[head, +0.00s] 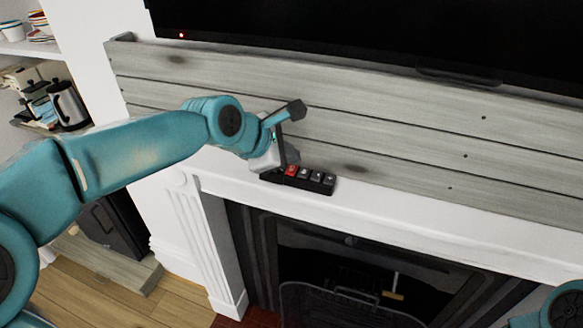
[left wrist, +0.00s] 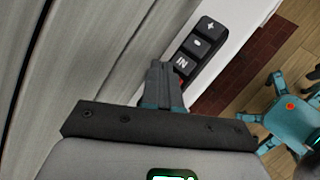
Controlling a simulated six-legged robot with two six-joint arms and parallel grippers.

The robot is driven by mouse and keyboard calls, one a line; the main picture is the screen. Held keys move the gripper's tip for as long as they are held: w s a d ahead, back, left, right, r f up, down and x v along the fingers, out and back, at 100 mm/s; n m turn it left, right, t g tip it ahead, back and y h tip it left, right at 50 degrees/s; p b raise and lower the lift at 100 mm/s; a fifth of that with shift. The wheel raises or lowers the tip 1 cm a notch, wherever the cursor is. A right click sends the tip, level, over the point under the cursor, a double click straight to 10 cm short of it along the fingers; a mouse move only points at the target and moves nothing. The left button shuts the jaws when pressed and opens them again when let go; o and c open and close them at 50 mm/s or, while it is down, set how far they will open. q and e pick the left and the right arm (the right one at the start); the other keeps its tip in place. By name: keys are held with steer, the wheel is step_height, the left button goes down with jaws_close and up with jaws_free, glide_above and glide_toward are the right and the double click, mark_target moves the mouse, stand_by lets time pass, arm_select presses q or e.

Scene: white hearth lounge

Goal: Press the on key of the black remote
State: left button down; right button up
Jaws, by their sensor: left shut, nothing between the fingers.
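The black remote (head: 328,184) lies on the white mantel shelf, with a red key (head: 291,171) near its left end and several dark keys to the right. The remote also shows in the left wrist view (left wrist: 205,43), with keys marked "+", a dot and "IN". My left gripper (head: 291,157) is over the left end of the remote. Its fingers (left wrist: 161,75) are shut and empty, and in the left wrist view they cover the near end of the remote and most of the red key. I cannot tell whether the tips touch it. My right gripper is not in view.
Grey wooden boards (head: 400,135) rise right behind the shelf, with a black TV screen (head: 380,35) above. The white mantel shelf (head: 430,225) is clear to the right of the remote. A dark fireplace (head: 340,270) opens below.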

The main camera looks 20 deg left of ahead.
mark_target(289, 171)
arm_select(q)
steer(key=shift+f, duration=0.1)
stand_by(0.5)
steer(key=shift+f, duration=0.35)
steer(key=shift+f+b, duration=0.4)
steer(key=shift+b, duration=0.1)
stand_by(0.4)
steer(key=shift+r, duration=0.15)
steer(key=shift+r+p, duration=0.7)
steer(key=shift+p, duration=0.1)
step_height(289, 171, up, 5)
steer(key=p, duration=0.4)
steer(key=shift+p, duration=0.4)
